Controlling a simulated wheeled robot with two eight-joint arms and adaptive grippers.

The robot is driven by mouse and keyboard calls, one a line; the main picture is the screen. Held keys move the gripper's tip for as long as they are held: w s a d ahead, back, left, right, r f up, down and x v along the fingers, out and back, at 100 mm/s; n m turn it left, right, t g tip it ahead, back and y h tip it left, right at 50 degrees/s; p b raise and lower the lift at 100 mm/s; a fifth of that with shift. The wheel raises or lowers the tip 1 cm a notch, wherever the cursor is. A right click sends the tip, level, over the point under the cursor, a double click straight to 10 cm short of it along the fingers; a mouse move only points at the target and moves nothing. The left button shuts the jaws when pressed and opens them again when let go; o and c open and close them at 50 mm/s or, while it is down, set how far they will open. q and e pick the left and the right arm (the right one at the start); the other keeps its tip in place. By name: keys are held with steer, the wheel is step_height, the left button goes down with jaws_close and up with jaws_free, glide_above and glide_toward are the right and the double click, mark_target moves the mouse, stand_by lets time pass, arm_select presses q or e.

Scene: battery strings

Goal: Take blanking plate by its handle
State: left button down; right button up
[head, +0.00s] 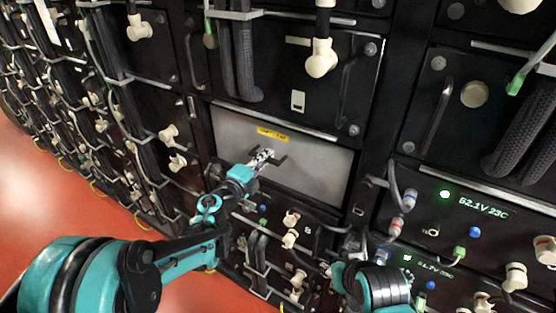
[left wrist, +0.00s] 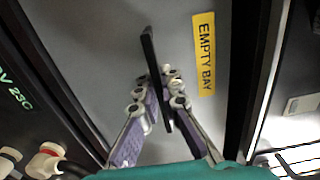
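The blanking plate (head: 318,168) is a flat grey panel seated in a bay of the black rack, with a yellow "EMPTY BAY" label (left wrist: 205,52) near one edge. Its handle (left wrist: 148,48) is a thin black bar standing off the panel. My left gripper (head: 265,157) is in front of the plate. In the left wrist view its fingers (left wrist: 158,88) lie on both sides of the handle's middle, close against it, and look shut on it. Part of my right arm (head: 372,286) shows at the bottom of the head view; its fingers cannot be made out.
Battery modules with cables and pale connectors surround the bay. A module (head: 466,210) with a green light and a "52.1V 23C" readout is at right. Thick black cables (head: 238,62) hang above the bay. The red floor (head: 60,195) is clear at left.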

arm_select(q)
steer(key=shift+r+p, duration=0.4)
steer(key=shift+r, duration=0.25)
steer(key=v, duration=1.4)
stand_by(1.9)
stand_by(0.5)
